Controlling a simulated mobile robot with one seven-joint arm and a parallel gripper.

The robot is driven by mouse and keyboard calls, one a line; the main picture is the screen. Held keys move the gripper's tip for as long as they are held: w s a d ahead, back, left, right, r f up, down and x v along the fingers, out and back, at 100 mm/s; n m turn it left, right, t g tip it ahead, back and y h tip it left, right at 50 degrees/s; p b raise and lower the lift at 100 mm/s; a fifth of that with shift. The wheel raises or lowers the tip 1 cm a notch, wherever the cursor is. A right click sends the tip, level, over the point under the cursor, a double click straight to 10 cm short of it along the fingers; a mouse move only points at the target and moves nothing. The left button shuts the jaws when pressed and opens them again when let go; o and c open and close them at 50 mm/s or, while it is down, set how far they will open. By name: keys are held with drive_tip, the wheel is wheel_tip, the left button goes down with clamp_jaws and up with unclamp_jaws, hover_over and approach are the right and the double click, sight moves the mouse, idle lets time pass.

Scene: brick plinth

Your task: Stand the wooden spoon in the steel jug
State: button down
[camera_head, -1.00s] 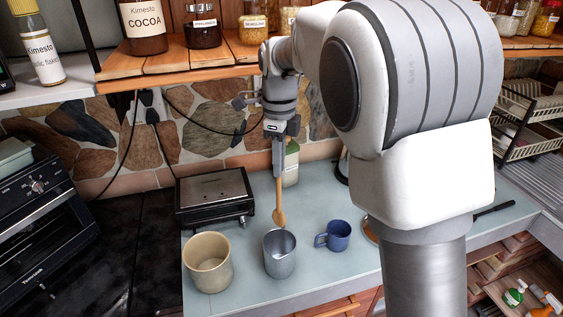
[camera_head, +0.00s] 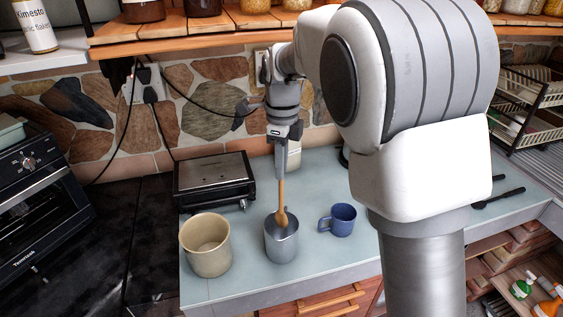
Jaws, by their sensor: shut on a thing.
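The wooden spoon (camera_head: 281,205) hangs upright, bowl end down, below my gripper (camera_head: 281,175). My gripper is shut on the upper end of its handle. The steel jug (camera_head: 281,245) stands upright on the pale blue-grey counter. The spoon's bowl overlaps the jug's mouth in the picture, near the rim. I cannot tell for sure whether the tip is inside the mouth or just above or behind it.
A beige pot (camera_head: 207,250) stands left of the jug and a blue mug (camera_head: 340,219) stands right of it. A black and silver toaster-like appliance (camera_head: 213,181) is behind the pot. A wooden shelf (camera_head: 180,30) with jars runs above. Dark utensils (camera_head: 497,197) lie at the right.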

drive_tip(key=shift+f+b, duration=1.55)
drive_tip(key=shift+f, duration=1.35)
drive_tip(key=c, duration=0.8)
unclamp_jaws()
wheel_tip(320, 180, up, 18)
drive_tip(key=shift+d+f+p, duration=0.1)
drive_tip(key=shift+f+p, duration=0.15)
drive_tip(key=shift+p, duration=0.3)
